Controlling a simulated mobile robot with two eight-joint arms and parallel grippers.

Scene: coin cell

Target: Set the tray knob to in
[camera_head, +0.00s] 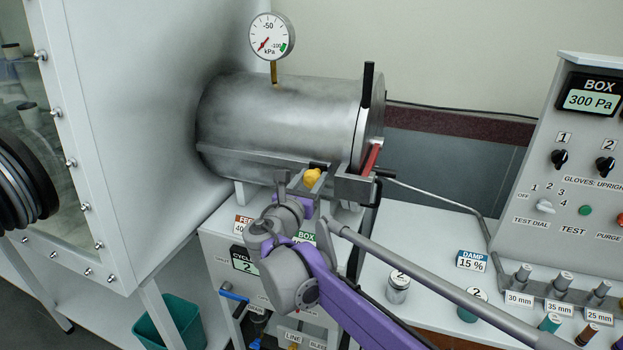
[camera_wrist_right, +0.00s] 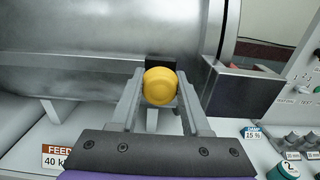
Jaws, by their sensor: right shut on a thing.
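The yellow tray knob (camera_head: 312,178) sits at the front of the rail below the metal cylinder (camera_head: 275,120). In the right wrist view the knob (camera_wrist_right: 160,87) is a round yellow cap in front of a dark block. My right gripper (camera_head: 303,188) reaches it from the front and is shut on it, with one finger on each side in the wrist view. The knob's shaft and the tray are hidden, and I see no mark telling its setting. My left gripper is not in view.
A pressure gauge (camera_head: 270,36) stands on the cylinder, which joins the white cabinet (camera_head: 130,110) at left. A black door lever (camera_head: 367,85) and a red handle (camera_head: 371,158) are at the cylinder's right end. The control panel (camera_head: 590,150) stands at right.

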